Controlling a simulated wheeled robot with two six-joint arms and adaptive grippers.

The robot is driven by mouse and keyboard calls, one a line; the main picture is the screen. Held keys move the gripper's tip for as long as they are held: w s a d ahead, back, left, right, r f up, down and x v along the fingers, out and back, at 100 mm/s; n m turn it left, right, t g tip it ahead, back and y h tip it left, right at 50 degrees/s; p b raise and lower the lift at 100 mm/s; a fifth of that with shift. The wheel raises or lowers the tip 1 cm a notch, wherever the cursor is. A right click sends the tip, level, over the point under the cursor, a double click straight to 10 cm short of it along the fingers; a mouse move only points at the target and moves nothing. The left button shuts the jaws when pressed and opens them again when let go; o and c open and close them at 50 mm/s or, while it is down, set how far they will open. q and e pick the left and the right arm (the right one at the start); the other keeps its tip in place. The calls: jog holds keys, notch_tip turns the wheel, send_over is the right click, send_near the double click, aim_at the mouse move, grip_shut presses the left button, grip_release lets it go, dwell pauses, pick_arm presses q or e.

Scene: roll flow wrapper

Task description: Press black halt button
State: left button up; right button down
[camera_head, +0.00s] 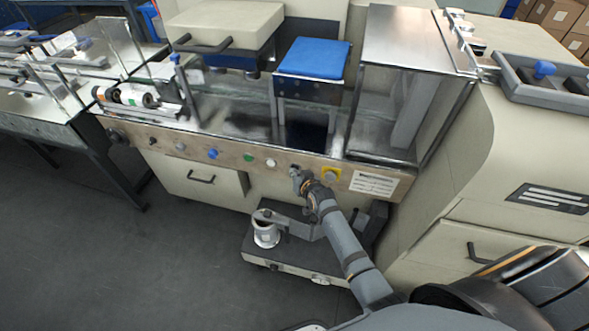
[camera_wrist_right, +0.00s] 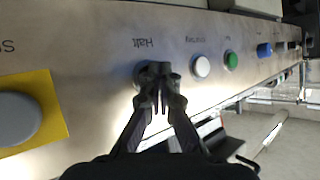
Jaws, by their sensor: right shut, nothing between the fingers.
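The black halt button (camera_wrist_right: 146,72) sits on the metal control panel under an upside-down "Halt" label in the right wrist view. My right gripper (camera_wrist_right: 160,92) is shut and empty, its fingertips right in front of the button and overlapping its lower part. I cannot tell whether they touch it. In the head view my right gripper (camera_head: 298,178) is at the panel, between the white button (camera_head: 270,163) and the yellow-backed button (camera_head: 331,174); it hides most of the halt button there. My left gripper is not in view.
The white button (camera_wrist_right: 201,66) is close beside the halt button, with the green button (camera_wrist_right: 231,60) and blue button (camera_wrist_right: 264,50) beyond. The grey button on the yellow plate (camera_wrist_right: 55,95) is on the other side. A low grey unit (camera_head: 290,255) stands below the panel.

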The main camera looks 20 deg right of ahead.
jog(key=shift+r, duration=0.15)
jog(key=shift+s+a+p, duration=0.45)
jog(key=shift+s+p, duration=0.2)
jog(key=s+a+p, duration=0.2)
jog(key=s+p, duration=0.1)
jog(key=s, duration=0.1)
jog(key=shift+s+a, duration=0.1)
jog(key=shift+a, duration=0.3)
dwell(0.8)
